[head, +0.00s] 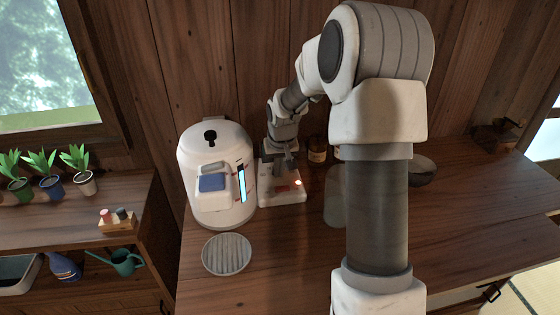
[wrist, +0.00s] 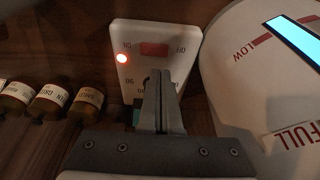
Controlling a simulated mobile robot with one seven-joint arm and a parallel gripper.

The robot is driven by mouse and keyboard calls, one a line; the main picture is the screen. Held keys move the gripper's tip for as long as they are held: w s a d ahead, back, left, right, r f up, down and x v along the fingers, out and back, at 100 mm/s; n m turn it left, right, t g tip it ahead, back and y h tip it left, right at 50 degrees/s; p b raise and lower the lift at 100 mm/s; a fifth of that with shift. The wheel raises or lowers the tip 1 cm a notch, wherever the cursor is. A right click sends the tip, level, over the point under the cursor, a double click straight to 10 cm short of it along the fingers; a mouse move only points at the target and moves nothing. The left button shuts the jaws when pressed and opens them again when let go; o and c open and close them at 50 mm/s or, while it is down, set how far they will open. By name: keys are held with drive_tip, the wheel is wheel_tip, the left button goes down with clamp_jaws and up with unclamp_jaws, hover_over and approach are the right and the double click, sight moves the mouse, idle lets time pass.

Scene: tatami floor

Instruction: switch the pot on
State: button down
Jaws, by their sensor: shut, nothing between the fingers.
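The white pot (head: 215,175) stands on the wooden counter, with a blue button, a black knob on top and a lit blue level strip. Part of it shows at the right in the wrist view (wrist: 240,90), with LOW and FULL markings. Beside it lies a white switch box (head: 283,198), also in the wrist view (wrist: 135,35). My gripper (head: 287,168) is shut and empty over the box. In the wrist view its fingers (wrist: 162,80) hide the box's middle; contact cannot be told.
A round slatted mat (head: 227,254) lies before the pot. Small labelled jars (head: 317,150) stand behind the box. A glass container (head: 335,200) and a dark bowl (head: 421,170) are to the right, partly behind my arm. The right counter is mostly clear.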

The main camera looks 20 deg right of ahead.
sight(278, 188)
drive_tip(key=shift+f+b, duration=0.3)
drive_tip(key=shift+f, duration=1.7)
drive_tip(key=shift+a+f+b, duration=0.15)
drive_tip(key=shift+f+b, duration=0.2)
drive_tip(key=shift+f, duration=0.1)
drive_tip(key=shift+r, duration=0.2)
